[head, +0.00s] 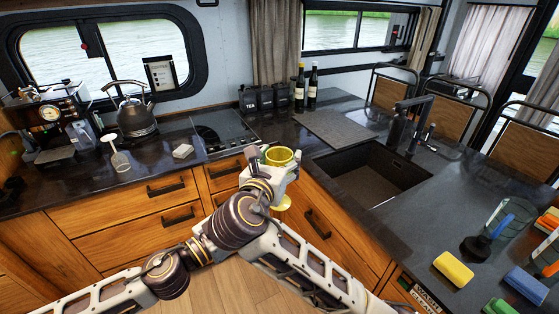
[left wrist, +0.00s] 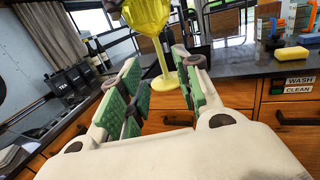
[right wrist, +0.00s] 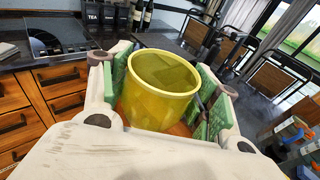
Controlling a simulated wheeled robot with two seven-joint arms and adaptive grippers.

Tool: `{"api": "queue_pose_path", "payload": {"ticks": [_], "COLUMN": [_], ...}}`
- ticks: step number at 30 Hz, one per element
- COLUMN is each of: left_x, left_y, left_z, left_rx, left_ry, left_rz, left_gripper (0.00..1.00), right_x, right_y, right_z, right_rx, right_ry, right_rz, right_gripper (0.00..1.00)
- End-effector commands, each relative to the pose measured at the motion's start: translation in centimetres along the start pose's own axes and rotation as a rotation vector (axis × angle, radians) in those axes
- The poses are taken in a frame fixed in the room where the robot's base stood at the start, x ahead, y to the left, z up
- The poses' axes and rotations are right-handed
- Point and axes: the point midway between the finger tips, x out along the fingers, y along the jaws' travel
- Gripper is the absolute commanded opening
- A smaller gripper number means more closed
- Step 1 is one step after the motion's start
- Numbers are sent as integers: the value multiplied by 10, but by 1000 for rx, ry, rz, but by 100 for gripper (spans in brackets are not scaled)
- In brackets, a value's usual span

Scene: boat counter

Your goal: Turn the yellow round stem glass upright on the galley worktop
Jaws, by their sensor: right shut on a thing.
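The yellow round stem glass (head: 279,156) is held in the air in front of the worktop edge in the head view, bowl up, with its foot (head: 283,204) below. My right gripper (head: 270,180) is shut on its bowl; in the right wrist view the bowl (right wrist: 163,90) opens toward the camera between the green pads. In the left wrist view the stem and foot (left wrist: 168,82) hang just beyond my left gripper (left wrist: 160,90), whose fingers stand apart with nothing clearly clamped. My arms hide the left fingers in the head view. The dark galley worktop (head: 290,140) lies behind the glass.
A pale stem glass (head: 119,160), seemingly bowl down, stands by the kettle (head: 133,112). The sink (head: 370,175) is right of the glass; a yellow sponge (head: 453,269) lies front right.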

Motion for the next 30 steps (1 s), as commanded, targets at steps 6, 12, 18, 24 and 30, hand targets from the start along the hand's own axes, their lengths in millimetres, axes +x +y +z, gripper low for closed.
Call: {"api": "queue_pose_path", "payload": {"ticks": [6,12,18,24,30], "left_x": [-7,-14,-20,-25,-28], "left_y": [0,0,0,0,0], "left_z": [0,-1,0,-1,0], "left_rx": [-3,-4,-3,-2,-1], "left_ry": [-1,-1,-1,1,1], "left_rz": [2,2,1,1,1], "left_gripper": [33,33,33,33,33], "right_x": [0,0,0,0,0], "right_y": [0,0,0,0,0], "right_z": [0,0,0,0,0], "right_rx": [0,1,1,1,1], "right_ry": [-1,-1,-1,-1,-1], "right_rz": [0,0,0,0,0], "right_gripper": [34,34,34,34,34]}}
